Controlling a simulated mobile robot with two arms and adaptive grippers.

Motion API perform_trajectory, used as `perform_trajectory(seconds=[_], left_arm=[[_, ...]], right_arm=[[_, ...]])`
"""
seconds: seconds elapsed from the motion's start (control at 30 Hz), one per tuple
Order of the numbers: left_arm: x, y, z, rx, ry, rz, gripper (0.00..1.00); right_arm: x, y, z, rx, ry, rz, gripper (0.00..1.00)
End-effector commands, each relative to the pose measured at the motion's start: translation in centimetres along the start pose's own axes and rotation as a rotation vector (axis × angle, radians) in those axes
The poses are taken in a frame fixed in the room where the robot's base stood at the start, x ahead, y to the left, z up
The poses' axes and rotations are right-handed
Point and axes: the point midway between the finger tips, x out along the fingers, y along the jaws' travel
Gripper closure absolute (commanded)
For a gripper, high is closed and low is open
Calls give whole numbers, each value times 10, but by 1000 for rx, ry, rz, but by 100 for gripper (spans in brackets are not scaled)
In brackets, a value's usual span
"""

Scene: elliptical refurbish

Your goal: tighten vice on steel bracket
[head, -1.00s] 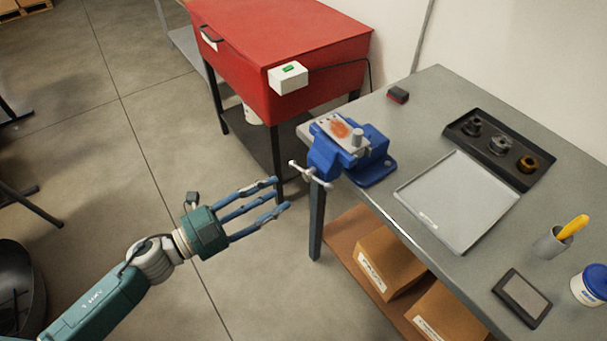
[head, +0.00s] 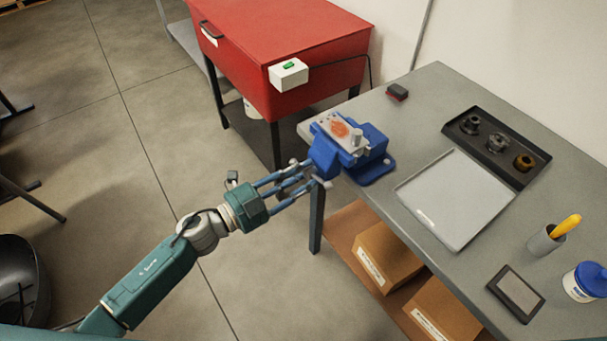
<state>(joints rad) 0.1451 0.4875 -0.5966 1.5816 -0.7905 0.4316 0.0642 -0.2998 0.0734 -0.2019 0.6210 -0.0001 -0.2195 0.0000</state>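The blue vice (head: 368,160) is mounted at the near left corner of the workbench. A light grey steel bracket (head: 325,124) with a rusty orange patch sits at the top of its jaws. The vice's grey handle bar (head: 327,185) is at its front, partly hidden by fingers. My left gripper (head: 310,174) reaches in from the lower left, its blue fingers spread around the handle and screw end. They look open; contact with the bar cannot be told. My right gripper is not in view.
On the workbench (head: 415,105) are a grey tray (head: 455,200), a black tray (head: 510,165) with several round parts, a cup (head: 545,241), a tablet (head: 516,293) and a blue-lidded tub (head: 586,282). A red cabinet (head: 285,50) stands behind. Boxes (head: 388,255) sit on the lower shelf.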

Motion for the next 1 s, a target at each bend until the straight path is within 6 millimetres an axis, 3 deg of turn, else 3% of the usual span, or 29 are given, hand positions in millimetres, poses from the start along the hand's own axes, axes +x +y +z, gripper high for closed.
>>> perform_trajectory(seconds=[0.03, 0.1, 0.57, 1.0], left_arm=[[0, 0, 0, 0, 0, 0, 86], [0, 0, 0, 0, 0, 0, 100], [0, -3, 0, -54, 0, -1, 100], [0, -5, 0, -394, -1, -1, 100]], right_arm=[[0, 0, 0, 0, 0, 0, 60], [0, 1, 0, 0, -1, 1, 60], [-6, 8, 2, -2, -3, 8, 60], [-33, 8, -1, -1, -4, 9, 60]])
